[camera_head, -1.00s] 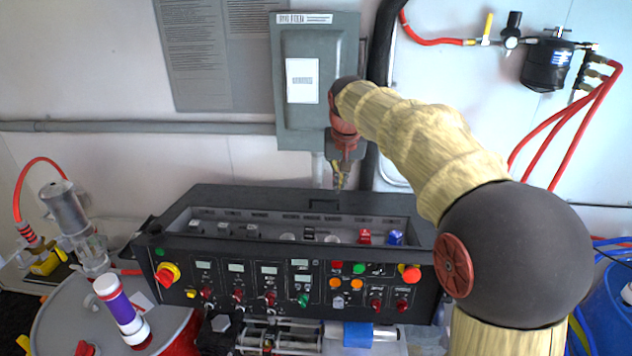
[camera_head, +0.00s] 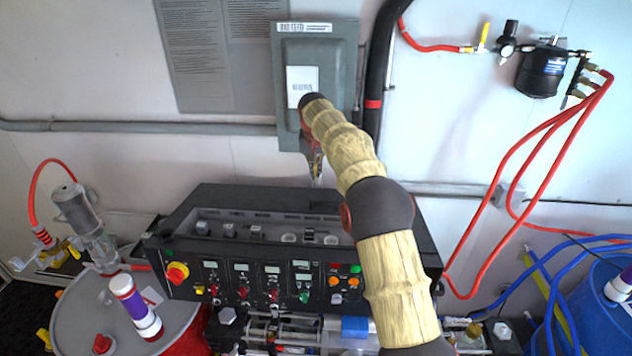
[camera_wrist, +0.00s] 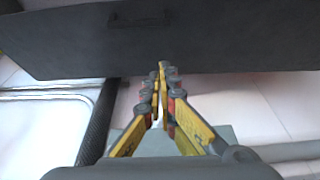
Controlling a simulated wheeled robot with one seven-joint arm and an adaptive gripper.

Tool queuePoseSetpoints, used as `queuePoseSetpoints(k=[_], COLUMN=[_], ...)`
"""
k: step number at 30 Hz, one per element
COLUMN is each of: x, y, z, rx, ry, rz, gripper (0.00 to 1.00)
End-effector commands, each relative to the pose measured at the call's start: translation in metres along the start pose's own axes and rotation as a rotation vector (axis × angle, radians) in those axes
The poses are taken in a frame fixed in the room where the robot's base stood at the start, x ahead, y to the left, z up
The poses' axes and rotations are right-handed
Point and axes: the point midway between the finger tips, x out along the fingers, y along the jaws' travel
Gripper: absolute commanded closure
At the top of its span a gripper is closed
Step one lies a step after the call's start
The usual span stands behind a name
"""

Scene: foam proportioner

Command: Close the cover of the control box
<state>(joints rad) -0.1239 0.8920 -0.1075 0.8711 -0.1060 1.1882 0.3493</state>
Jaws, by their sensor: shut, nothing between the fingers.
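The control box (camera_head: 190,290) is a long black console with a sloped front of buttons, knobs and small displays. Its top recess is exposed, showing switches and sockets. A dark panel with a handle, which looks like its raised cover (camera_head: 240,194), stands along the rear edge. This dark panel (camera_wrist: 220,45) also spans the top of the wrist view, with its handle at upper left. My gripper (camera_head: 317,181) is shut and empty, near the middle of the panel's rear edge, on the wall side. In the wrist view its fingertips (camera_wrist: 163,72) overlap the panel's lower edge; contact cannot be told.
A grey electrical box (camera_head: 345,60) and a conduit (camera_head: 150,127) are on the wall close behind my gripper. A black vertical pipe (camera_head: 376,85) runs beside the box. Red hoses (camera_head: 540,140) hang at right. A drum (camera_head: 75,310) stands at left.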

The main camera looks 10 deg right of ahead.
Motion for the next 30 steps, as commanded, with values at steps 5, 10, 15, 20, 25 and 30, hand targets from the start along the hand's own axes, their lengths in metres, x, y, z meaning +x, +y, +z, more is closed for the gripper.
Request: queuePoseSetpoints(k=[5, 10, 15, 20, 25, 30], x=[0.027, 0.057, 0.084, 0.088, 0.082, 0.077], y=[0.001, 0.001, 0.001, 0.000, 0.001, 0.001], z=[0.001, 0.001, 0.001, 0.006, 0.020, 0.031], rx=[0.000, 0.000, -0.001, -0.001, -0.002, -0.001], ry=[-0.005, -0.004, -0.003, 0.000, -0.001, -0.002], rz=[0.002, 0.001, 0.001, 0.000, 0.001, 0.001], gripper=[1.00, 1.00, 1.00, 1.00, 1.00, 1.00])
